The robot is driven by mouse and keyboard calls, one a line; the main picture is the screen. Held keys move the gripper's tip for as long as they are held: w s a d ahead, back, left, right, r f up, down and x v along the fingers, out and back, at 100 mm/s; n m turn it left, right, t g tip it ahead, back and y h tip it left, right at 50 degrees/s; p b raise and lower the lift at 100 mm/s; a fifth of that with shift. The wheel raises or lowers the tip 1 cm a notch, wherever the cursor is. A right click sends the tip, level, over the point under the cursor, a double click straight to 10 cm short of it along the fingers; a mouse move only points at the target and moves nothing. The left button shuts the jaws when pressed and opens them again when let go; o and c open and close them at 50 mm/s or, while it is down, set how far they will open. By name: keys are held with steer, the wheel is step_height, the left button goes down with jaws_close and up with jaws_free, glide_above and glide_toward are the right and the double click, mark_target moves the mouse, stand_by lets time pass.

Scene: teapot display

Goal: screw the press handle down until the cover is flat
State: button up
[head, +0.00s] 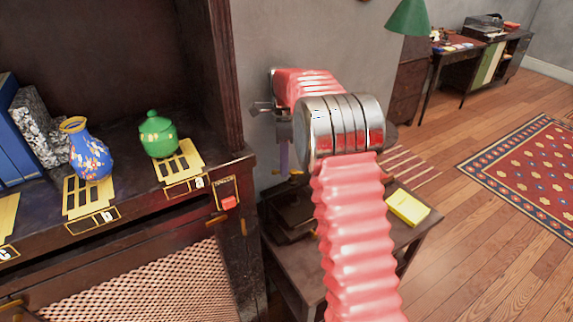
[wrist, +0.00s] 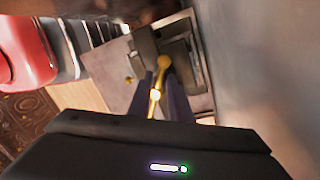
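The press (head: 288,213) is a dark block on the small side table in the head view, partly hidden behind my arm. Its brass handle (wrist: 164,63) has rounded knobs and shows in the wrist view, with dark press parts (wrist: 146,46) beyond it. My gripper (wrist: 161,82) points at the press, with one dark purple finger on each side of the brass bar. I cannot tell whether the fingers touch the bar. In the head view my gripper (head: 284,158) hangs above the press. The cover's tilt is not clear in either view.
The side table (head: 409,236) carries a yellow book (head: 407,207) right of my arm. A dark cabinet on the left holds a blue vase (head: 91,155) and a green lidded jar (head: 158,135). A grey wall (head: 262,60) stands close behind the press. Open floor lies right.

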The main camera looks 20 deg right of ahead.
steer(key=shift+o, duration=0.9)
steer(key=shift+d, duration=0.1)
steer(key=shift+s, duration=0.1)
step_height(320, 180, up, 10)
